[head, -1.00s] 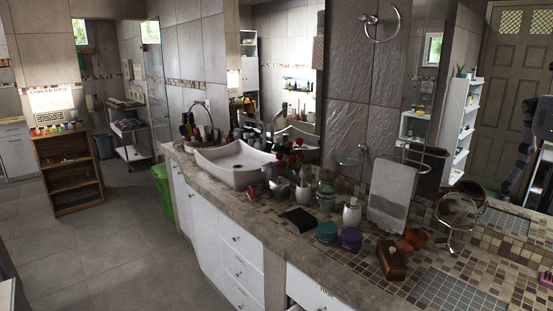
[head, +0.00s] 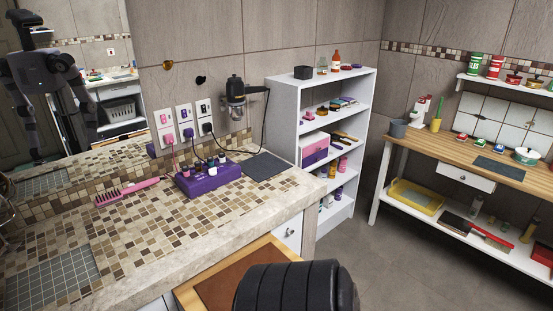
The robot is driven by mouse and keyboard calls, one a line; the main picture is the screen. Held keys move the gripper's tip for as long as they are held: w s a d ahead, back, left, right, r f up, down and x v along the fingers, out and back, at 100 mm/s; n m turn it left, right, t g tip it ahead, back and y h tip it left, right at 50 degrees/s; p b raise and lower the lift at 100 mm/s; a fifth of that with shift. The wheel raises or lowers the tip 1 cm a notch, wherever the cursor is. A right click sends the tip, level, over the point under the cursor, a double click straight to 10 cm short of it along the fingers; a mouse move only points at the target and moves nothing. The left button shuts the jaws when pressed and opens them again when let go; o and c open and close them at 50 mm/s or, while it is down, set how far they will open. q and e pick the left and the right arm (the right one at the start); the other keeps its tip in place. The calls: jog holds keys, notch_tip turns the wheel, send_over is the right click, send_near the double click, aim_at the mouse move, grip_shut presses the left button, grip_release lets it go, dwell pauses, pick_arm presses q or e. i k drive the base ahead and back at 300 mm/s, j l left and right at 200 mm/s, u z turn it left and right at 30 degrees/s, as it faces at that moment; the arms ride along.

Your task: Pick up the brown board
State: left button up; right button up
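A flat brown panel with a light wooden edge (head: 228,277) shows at the bottom of the head view, just in front of the counter. I cannot tell for sure whether it is the brown board or part of a piece of furniture. A dark ribbed shape covers its right part. Neither of my grippers shows directly in the head view.
A wood-topped table (head: 455,154) stands right. Grey floor (head: 385,262) lies open between.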

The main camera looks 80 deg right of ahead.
aim_at(217, 292)
jog(key=l+z, duration=0.1)
jog(key=z, duration=2.15)
jog(key=l+u, duration=0.2)
jog(key=u, duration=0.15)
jog(key=i+l+u, duration=0.1)
jog(key=u, duration=0.25)
jog(key=l+u, duration=0.35)
jog(key=k+j, duration=0.05)
jog(key=j, duration=0.05)
